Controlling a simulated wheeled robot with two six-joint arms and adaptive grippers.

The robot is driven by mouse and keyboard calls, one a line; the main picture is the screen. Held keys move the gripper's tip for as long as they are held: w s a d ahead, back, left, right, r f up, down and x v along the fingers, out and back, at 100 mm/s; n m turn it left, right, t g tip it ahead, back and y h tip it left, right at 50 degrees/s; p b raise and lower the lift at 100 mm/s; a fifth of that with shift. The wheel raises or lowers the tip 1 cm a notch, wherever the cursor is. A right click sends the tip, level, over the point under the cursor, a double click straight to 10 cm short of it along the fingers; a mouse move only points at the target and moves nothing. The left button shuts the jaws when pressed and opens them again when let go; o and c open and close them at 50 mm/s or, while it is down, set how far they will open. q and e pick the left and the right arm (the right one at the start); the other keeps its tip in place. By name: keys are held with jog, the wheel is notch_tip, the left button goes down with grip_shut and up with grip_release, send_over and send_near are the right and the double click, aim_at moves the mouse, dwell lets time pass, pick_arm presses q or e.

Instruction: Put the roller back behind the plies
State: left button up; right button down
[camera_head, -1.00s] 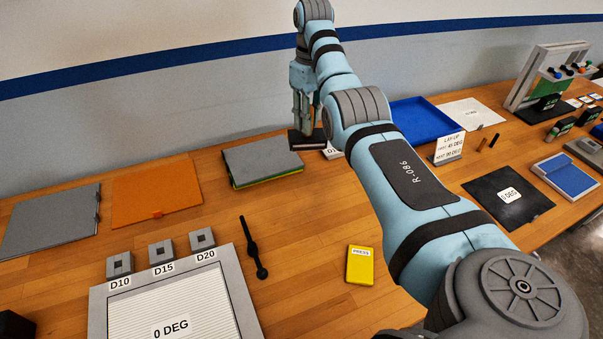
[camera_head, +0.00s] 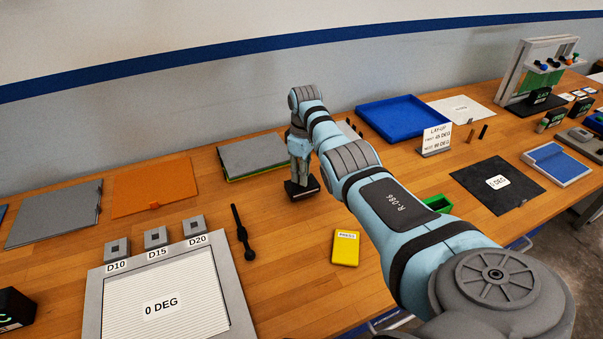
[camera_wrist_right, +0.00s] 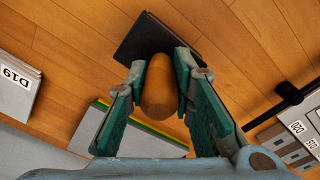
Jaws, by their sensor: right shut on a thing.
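My right gripper (camera_head: 300,176) is shut on the rounded wooden handle of a tool with a dark flat block at its end, which I take to be the roller (camera_head: 303,190). In the right wrist view the handle (camera_wrist_right: 159,88) sits between the two green finger pads, and the dark block (camera_wrist_right: 150,38) shows past the fingertips. The block is low over the bench; I cannot tell whether it touches. A grey-topped stack with green and yellow edges, perhaps the plies (camera_head: 253,153), lies just left and behind. My left gripper is not in view.
A yellow box (camera_head: 345,248) stands in front, and a slim black tool (camera_head: 242,232) lies to the left. A framed 0 DEG panel (camera_head: 160,308) is front left. A blue tray (camera_head: 400,118) and a LAY-UP sign (camera_head: 436,140) are to the right.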

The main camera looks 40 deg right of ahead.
jog(key=shift+s+f, duration=0.3)
jog(key=shift+f, duration=0.05)
jog(key=shift+w+f, duration=0.3)
jog(key=shift+w, duration=0.2)
jog(key=c, duration=1.6)
grip_release()
jog(key=shift+w, duration=0.1)
jog(key=shift+o, duration=1)
jog(key=shift+s+r, duration=0.2)
jog(key=shift+s, duration=0.1)
jog(key=shift+r, duration=0.35)
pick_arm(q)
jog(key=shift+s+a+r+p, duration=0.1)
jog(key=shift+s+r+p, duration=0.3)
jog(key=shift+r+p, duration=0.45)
pick_arm(e)
notch_tip(320, 180, up, 11)
jog(key=shift+s+r, duration=0.1)
jog(key=shift+r, duration=0.05)
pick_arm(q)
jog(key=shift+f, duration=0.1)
